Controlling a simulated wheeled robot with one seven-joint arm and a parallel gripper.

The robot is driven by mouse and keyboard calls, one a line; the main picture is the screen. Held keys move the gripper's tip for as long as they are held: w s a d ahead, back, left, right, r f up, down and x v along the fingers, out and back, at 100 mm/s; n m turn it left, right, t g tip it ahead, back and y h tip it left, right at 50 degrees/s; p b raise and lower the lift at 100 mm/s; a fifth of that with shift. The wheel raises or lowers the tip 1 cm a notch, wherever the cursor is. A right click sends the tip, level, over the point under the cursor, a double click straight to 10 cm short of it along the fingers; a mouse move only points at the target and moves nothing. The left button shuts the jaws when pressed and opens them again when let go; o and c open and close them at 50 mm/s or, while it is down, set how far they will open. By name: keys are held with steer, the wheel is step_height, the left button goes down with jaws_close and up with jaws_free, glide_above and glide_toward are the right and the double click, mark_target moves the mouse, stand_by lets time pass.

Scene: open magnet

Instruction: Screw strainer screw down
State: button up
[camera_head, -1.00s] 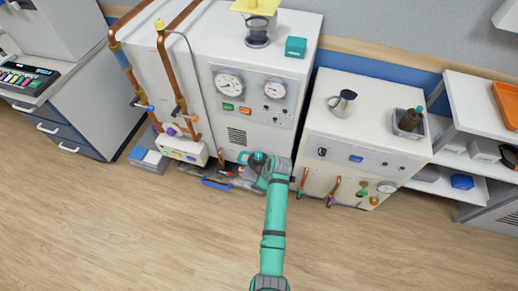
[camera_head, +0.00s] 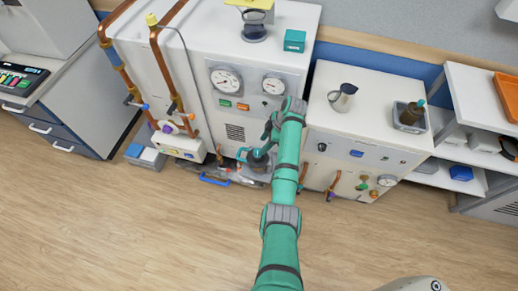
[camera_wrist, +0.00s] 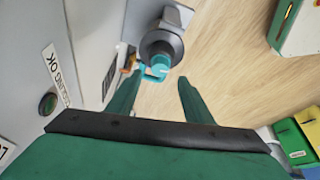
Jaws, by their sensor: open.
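A squat grey fitting (camera_head: 257,169) with a dark and teal top stands low at the foot of the tall white cabinet. It looks like the strainer, but I cannot surely tell its screw apart. In the wrist view, a grey round body (camera_wrist: 163,38) carries a teal knob (camera_wrist: 161,63), with a curved teal part beside it. My gripper (camera_wrist: 157,78) is open and empty, its two green fingers pointing toward the knob, which shows beyond the tips, between them. In the head view my gripper (camera_head: 272,131) is in front of the cabinet, above the fitting, partly hidden by my arm.
The tall cabinet (camera_head: 240,65) with gauges stands close behind. Copper pipes (camera_head: 166,70) and a blue-handled part (camera_head: 214,180) lie left of the fitting. A lower white cabinet (camera_head: 355,130) with pipe stubs stands right. The wooden floor (camera_head: 150,235) in front is clear.

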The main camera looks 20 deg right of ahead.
mark_target(258, 151)
steer(key=shift+x, duration=2.9)
steer(key=c, duration=1.1)
